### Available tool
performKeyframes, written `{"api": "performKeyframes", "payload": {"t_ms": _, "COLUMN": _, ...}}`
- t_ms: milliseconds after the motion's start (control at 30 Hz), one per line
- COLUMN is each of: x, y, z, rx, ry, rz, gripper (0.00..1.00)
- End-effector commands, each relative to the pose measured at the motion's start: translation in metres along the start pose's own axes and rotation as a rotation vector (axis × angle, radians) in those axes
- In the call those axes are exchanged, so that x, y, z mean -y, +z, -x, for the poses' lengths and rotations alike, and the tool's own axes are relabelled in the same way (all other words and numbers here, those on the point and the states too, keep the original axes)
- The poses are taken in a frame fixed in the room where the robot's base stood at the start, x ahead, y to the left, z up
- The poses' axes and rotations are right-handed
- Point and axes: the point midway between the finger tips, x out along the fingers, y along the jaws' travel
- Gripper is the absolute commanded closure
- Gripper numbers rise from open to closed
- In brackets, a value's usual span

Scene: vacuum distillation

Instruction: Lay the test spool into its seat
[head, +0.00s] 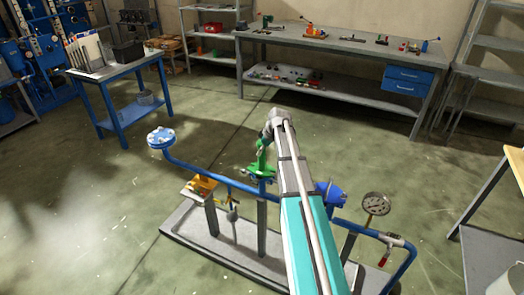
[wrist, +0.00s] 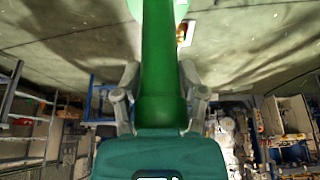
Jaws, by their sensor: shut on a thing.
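The test spool appears to be the green tube (wrist: 162,75) in the wrist view, with a paler wide end at the top edge. My gripper (wrist: 162,98) is shut on it, one grey finger on each side. In the head view my gripper (head: 268,133) is at the far end of my arm, above the blue pipe rig. Green parts (head: 262,162) show just below it. I cannot tell there which are spool and which are rig. A yellow-orange bracket (head: 201,186) sits on a post at the rig's left; I cannot tell whether it is the seat.
The blue pipe (head: 210,177) ends in a round flange (head: 161,138) at left. A gauge (head: 376,204) and a blue fitting (head: 330,194) stand right of my arm. The rig rests on a grey base (head: 185,238). A grey workbench (head: 340,45) and blue table (head: 118,72) stand behind, with open floor between.

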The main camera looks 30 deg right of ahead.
Motion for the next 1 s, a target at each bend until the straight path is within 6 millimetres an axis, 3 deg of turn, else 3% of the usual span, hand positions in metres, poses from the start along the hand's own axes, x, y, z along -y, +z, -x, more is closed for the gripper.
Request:
{"api": "performKeyframes", "payload": {"t_ms": 567, "x": 0.0000, "y": 0.0032, "z": -0.0082, "rx": -0.001, "ry": 0.000, "rz": 0.000, "gripper": 1.00}}
{"api": "performKeyframes", "payload": {"t_ms": 600, "x": 0.0000, "y": 0.0030, "z": -0.0078, "rx": -0.001, "ry": 0.000, "rz": 0.000, "gripper": 0.43}}
{"api": "performKeyframes", "payload": {"t_ms": 800, "x": 0.0000, "y": 0.0030, "z": -0.0076, "rx": -0.001, "ry": 0.000, "rz": 0.000, "gripper": 0.06}}
{"api": "performKeyframes", "payload": {"t_ms": 1000, "x": 0.0000, "y": 0.0032, "z": -0.0077, "rx": 0.000, "ry": 0.000, "rz": 0.000, "gripper": 0.05}}
